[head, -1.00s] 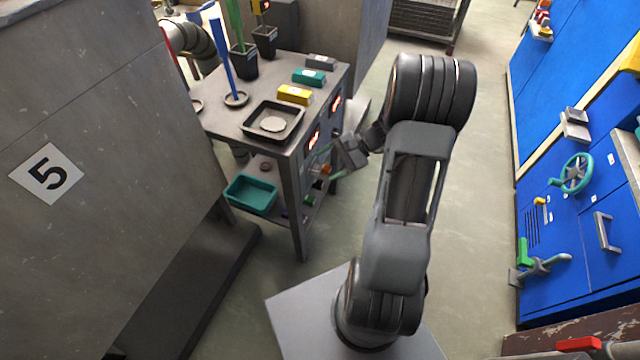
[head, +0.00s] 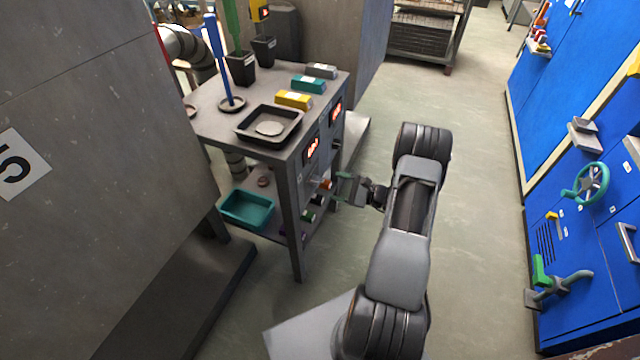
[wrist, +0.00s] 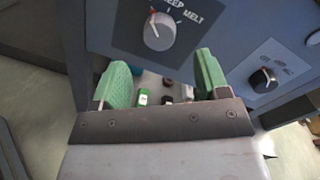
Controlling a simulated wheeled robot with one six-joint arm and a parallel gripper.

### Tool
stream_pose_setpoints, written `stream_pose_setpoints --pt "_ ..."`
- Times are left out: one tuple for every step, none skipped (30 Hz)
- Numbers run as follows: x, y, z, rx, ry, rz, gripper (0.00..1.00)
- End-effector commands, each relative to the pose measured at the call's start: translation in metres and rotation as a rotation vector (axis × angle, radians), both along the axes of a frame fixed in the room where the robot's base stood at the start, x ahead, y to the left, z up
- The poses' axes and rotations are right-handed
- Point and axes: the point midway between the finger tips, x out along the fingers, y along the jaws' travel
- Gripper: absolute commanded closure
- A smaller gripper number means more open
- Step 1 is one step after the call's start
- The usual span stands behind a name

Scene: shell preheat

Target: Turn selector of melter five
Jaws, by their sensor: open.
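In the wrist view a grey round selector knob (wrist: 158,32) sits on a dark panel marked "MELT" and a partly cut-off word ending in "EEP".
A second, dark knob (wrist: 263,79) is on the neighbouring panel. A plate with a partly visible "5" (head: 16,165) is on the grey housing at left. A teal bin (head: 247,209) is on the lower shelf. Open floor lies between bench and blue cabinets (head: 560,170).

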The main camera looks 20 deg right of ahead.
Motion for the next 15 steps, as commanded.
stream_pose_setpoints --pt "0.007 0.009 -0.001 0.000 0.000 0.004 0.32" --pt "0.010 0.012 -0.001 -0.001 0.001 0.004 0.32" --pt "0.015 0.017 -0.001 -0.001 0.000 0.004 0.32" --pt "0.018 0.020 -0.001 -0.001 -0.001 0.004 0.32" --pt "0.021 0.024 -0.001 -0.001 0.000 0.004 0.32" --pt "0.025 0.028 -0.001 -0.001 -0.001 0.004 0.32" --pt "0.027 0.031 0.000 -0.001 0.000 0.003 0.32" --pt "0.030 0.033 -0.001 -0.002 0.000 0.004 0.32" --pt "0.033 0.036 -0.001 -0.001 0.000 0.003 0.32" --pt "0.035 0.038 0.000 -0.001 0.000 0.002 0.32" --pt "0.036 0.040 0.000 -0.001 0.001 0.002 0.32" --pt "0.038 0.042 0.000 -0.001 0.001 0.002 0.32" --pt "0.040 0.043 0.000 -0.001 0.001 0.002 0.32" --pt "0.041 0.044 0.000 -0.001 0.001 0.002 0.32" --pt "0.042 0.045 0.000 -0.001 0.001 0.002 0.32"
